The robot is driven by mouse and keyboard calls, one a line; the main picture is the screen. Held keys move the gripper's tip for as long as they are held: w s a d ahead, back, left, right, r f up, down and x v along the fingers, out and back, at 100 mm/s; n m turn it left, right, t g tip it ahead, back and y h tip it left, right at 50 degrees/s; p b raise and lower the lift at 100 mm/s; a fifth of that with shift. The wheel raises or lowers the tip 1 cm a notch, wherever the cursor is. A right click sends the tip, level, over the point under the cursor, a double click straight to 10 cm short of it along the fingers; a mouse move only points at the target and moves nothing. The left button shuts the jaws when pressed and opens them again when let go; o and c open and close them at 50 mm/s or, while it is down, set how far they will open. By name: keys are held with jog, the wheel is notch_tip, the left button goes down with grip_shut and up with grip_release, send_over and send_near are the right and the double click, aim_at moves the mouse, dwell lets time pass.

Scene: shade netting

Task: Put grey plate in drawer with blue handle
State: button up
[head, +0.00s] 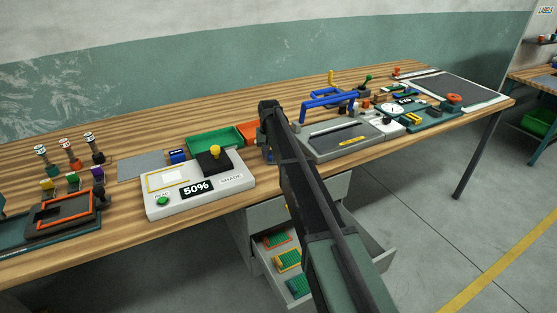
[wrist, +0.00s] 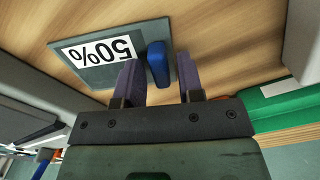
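In the wrist view, a grey plate (wrist: 95,73) with a white "50%" label lies flat on the wooden bench. A blue block-shaped grip (wrist: 157,65) stands at its edge. My gripper (wrist: 157,72) is open above it, one finger on each side of the blue grip, with gaps showing on both sides. In the head view my arm hides the gripper and most of this plate; only a bit of blue shows beside the arm. An open drawer (head: 262,279) under the bench holds several green blocks in coloured frames. Its handle is hidden, and no blue drawer handle shows.
A bare grey plate (head: 140,165) lies farther left. A grey box (head: 340,140) stands close on the right.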

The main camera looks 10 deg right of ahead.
grip_shut()
notch_tip(320, 180, up, 20)
jog(key=p, duration=2)
